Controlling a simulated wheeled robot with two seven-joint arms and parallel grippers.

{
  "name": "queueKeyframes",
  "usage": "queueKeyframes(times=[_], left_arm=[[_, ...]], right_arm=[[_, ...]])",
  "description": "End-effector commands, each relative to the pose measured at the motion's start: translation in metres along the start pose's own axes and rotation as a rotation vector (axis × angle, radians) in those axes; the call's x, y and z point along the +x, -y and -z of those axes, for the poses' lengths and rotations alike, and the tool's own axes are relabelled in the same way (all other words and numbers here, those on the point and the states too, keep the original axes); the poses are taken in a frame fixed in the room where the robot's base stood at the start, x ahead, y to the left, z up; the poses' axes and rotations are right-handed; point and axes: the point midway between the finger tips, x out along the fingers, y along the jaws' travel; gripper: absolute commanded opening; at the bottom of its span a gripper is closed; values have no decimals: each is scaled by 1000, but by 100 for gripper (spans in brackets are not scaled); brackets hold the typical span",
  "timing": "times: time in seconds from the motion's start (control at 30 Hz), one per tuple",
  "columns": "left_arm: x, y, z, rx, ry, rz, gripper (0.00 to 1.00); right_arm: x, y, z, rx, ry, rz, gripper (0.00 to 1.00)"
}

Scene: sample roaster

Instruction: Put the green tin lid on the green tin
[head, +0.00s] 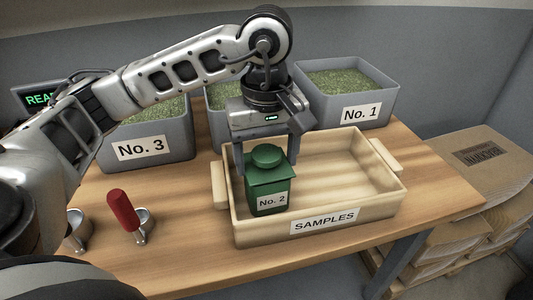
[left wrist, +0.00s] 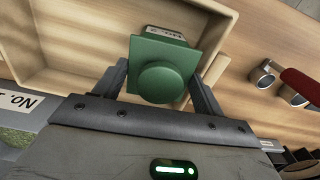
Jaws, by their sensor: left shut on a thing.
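The green tin (head: 267,199), labelled No. 2, stands upright inside the left end of the wooden SAMPLES tray (head: 371,208). The green tin lid (head: 267,156), a square plate with a round knob, is at the tin's top, over its mouth. I cannot tell whether it is fully seated. My left gripper (head: 266,164) points down from above and is shut on the lid, one finger on each side. In the left wrist view the lid (left wrist: 160,82) sits between the fingers, with part of the tin's label beyond it. My right gripper is not in view.
Grey bins No. 3 (head: 149,146) and No. 1 (head: 355,102), with green beans, stand behind, with another bin between them. A red-handled scoop (head: 125,211) and a metal cup (head: 77,230) lie at left. The tray's right part is empty. Cartons (head: 475,165) stand right.

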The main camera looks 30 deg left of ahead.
Motion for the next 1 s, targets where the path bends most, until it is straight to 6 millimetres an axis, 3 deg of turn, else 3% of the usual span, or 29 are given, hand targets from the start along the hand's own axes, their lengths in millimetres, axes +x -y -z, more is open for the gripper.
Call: queueKeyframes(times=[0.87, 0.9, 1.0], left_arm=[[4, 0, 0, 0, 0, 0, 48], [4, 0, 0, 0, 0, 0, 73], [4, 0, 0, 0, 0, 0, 96]], right_arm=[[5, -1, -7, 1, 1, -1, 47], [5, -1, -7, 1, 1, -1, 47], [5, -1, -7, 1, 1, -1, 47]])
